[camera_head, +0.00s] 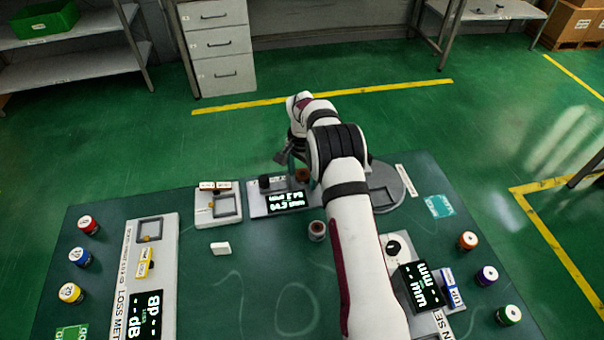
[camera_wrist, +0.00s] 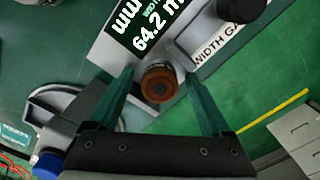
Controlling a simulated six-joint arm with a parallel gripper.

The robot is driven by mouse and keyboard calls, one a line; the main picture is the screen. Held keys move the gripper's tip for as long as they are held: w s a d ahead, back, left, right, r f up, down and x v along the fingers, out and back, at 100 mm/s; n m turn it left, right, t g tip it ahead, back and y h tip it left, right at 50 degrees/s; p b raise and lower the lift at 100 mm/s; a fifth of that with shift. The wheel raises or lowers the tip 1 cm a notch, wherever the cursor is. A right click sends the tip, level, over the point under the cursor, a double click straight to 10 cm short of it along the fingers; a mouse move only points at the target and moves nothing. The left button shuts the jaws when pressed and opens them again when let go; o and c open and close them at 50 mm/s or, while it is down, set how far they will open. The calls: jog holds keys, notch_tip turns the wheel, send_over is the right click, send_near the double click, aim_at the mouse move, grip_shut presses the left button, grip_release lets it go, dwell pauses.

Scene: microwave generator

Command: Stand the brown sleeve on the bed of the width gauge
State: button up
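The brown sleeve (camera_head: 302,174) stands at the back right end of the width gauge (camera_head: 259,206), partly hidden by my arm in the head view. In the wrist view the sleeve (camera_wrist: 158,83) is seen from above, with a dark centre, beside the gauge's grey jaw block. It appears upright on the gauge's bed. The gauge display (camera_wrist: 150,22) reads 64.2 mm. My gripper (camera_wrist: 160,78) is open, its green fingers on either side of the sleeve with small gaps.
A dark-topped spool (camera_head: 317,231) and a white block (camera_head: 220,248) lie in front of the gauge. The loss meter (camera_head: 150,280) is left, another instrument (camera_head: 420,285) right. Coloured spools line both sides. A round grey stand (camera_head: 393,186) is right of my arm.

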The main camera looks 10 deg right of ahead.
aim_at(302, 175)
jog(key=s+a+r+n, duration=0.1)
jog(key=s+r, duration=0.2)
jog(key=r, duration=0.6)
jog(key=s+r, duration=0.3)
jog(key=r, duration=0.7)
jog(key=s+a+r+n+y, duration=0.1)
jog(key=s+r, duration=0.2)
jog(key=s, duration=0.4)
jog(key=s+a+r+n, duration=0.1)
jog(key=s+a+r, duration=0.15)
jog(key=s, duration=0.45)
jog(key=s+f+n, duration=0.1)
jog(key=s+f, duration=0.1)
jog(key=s, duration=0.8)
jog(key=s+a+f+n, duration=0.1)
jog(key=s+f, duration=0.1)
jog(key=s, duration=0.8)
jog(key=shift+s+a+y, duration=0.15)
jog(key=shift+s+y, duration=0.25)
